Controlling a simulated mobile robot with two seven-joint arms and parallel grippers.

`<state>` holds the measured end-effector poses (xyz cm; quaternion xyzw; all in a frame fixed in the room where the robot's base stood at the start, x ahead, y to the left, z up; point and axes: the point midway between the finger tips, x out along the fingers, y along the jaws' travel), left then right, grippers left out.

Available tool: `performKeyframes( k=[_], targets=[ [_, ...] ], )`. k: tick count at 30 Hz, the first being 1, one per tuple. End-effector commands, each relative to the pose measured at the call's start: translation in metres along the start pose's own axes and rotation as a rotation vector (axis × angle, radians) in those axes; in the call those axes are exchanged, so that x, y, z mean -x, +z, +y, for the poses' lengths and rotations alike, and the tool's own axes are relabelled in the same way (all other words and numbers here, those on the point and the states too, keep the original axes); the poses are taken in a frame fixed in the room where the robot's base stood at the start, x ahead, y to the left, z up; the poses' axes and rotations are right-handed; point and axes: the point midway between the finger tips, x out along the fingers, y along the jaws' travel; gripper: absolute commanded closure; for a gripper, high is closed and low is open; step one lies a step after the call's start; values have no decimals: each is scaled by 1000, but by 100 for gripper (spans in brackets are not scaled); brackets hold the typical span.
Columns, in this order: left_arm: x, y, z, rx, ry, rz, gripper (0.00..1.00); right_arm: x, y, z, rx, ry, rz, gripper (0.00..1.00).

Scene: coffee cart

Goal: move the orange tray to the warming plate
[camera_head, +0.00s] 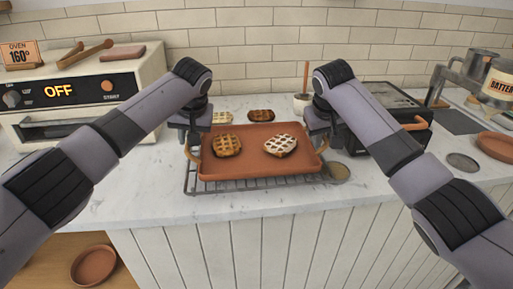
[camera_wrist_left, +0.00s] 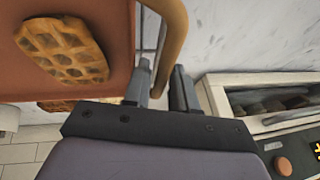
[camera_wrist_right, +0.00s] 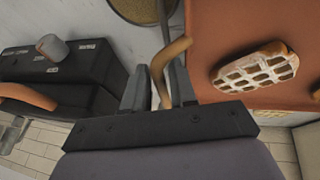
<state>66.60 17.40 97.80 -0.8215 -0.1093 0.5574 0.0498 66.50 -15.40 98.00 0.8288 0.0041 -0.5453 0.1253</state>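The orange tray (camera_head: 250,172) is in the middle of the head view, over a wire rack, and carries two waffles: a golden one (camera_head: 227,145) and an iced one (camera_head: 280,145). I cannot tell whether it touches the rack. My left gripper (camera_head: 191,145) is at its left handle, which lies between the fingers in the left wrist view (camera_wrist_left: 163,82). My right gripper (camera_head: 322,143) is at its right handle, which lies between the fingers in the right wrist view (camera_wrist_right: 160,85). Both look shut on the handles. I cannot identify the warming plate with certainty.
The wire rack (camera_head: 255,186) shows around the tray's front. An oven reading OFF (camera_head: 68,94) stands left; a black appliance (camera_head: 385,125) stands close on the right. A round disc (camera_head: 340,172) lies by the rack's right corner. Pastries (camera_head: 261,115) lie behind the tray. The front counter is clear.

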Motion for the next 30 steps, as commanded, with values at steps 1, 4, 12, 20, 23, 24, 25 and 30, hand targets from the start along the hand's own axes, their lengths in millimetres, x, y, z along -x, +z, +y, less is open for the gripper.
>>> performKeyframes(
  k=[1, 4, 12, 20, 23, 24, 25, 30],
  targets=[
    [-2, 0, 0, -1, 0, 0, 74, -3, 0, 0, 1, 0, 0, 74],
    [-4, 0, 0, -1, 0, 0, 74, -5, 0, 0, 1, 0, 0, 74],
    [-5, 0, 0, -1, 0, 0, 90, -5, 0, 0, 1, 0, 0, 90],
    [-4, 0, 0, 0, 0, 0, 100, -4, 0, 0, 1, 0, 1, 100],
    [-3, -1, 0, 0, 1, 2, 100, -3, -1, 0, 0, 0, 3, 100],
    [-3, -1, 0, 0, 1, 2, 100, -3, -1, 0, 0, 0, 3, 100],
    [-2, -1, 0, 0, 1, 2, 100, -2, -1, 0, 0, 0, 3, 100],
    [4, -4, -2, 0, 1, 2, 100, 4, -4, 2, 1, 0, 3, 100]
  ],
)
